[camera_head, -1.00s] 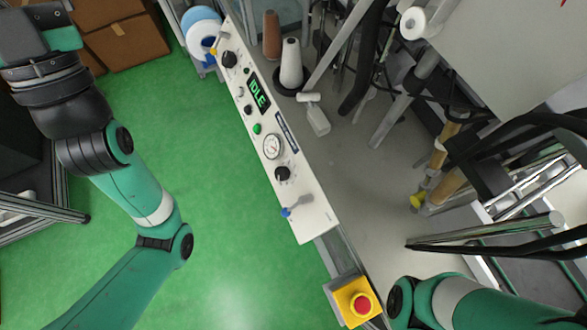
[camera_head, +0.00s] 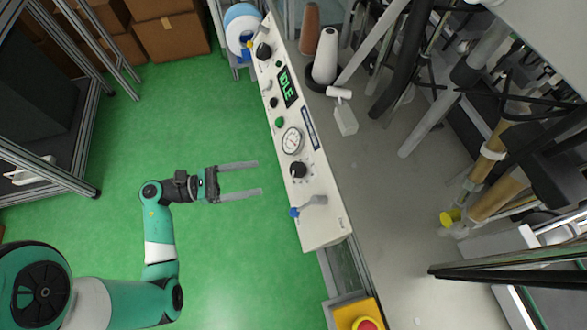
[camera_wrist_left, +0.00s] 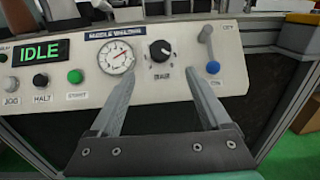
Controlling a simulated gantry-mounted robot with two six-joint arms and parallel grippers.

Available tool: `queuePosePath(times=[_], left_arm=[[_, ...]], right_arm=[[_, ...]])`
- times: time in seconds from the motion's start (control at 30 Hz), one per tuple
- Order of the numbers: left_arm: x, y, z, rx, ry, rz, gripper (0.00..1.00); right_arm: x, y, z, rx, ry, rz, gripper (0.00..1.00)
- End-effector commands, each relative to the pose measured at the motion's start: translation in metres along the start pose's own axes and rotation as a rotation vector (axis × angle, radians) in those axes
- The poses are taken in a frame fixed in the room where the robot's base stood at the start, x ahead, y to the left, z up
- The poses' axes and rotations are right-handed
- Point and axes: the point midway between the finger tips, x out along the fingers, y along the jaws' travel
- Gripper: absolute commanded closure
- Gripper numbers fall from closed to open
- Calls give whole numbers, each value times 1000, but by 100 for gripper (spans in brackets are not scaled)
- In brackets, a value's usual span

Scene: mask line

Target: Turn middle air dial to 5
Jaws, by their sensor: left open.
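The air dial is a black round knob (camera_head: 298,169) with scale marks around it, on the white control panel (camera_head: 320,232) below the pressure gauge (camera_head: 292,140). In the left wrist view the knob (camera_wrist_left: 160,50) has a white pointer mark; the scale numbers are too small to read. My left gripper (camera_head: 259,177) is open and empty, its fingers pointing at the panel, apart from the knob. In the left wrist view the knob lies beyond and between the fingertips (camera_wrist_left: 163,80). My right gripper is out of view.
A blue-tipped lever (camera_head: 307,206) sits beside the dial. The panel also has a green button (camera_head: 280,122), a display reading IDLE (camera_head: 287,86) and another black knob (camera_head: 262,51). A yellow box with a red button (camera_head: 358,316) stands below.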

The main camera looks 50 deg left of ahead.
Motion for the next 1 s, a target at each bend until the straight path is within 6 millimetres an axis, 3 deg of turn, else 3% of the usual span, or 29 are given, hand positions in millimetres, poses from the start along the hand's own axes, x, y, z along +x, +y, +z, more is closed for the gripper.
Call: queuePosePath(times=[0.3, 0.5, 0.87, 1.0], left_arm=[[65, -2, -2, 2, -2, -9, 19], [98, -1, -1, 2, -1, -4, 19], [107, 0, 1, 0, -3, 1, 19], [107, 0, 1, 0, -3, 0, 42]], right_arm=[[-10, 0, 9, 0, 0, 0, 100], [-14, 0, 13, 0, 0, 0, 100], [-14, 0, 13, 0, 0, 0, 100], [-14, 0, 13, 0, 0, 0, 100]])
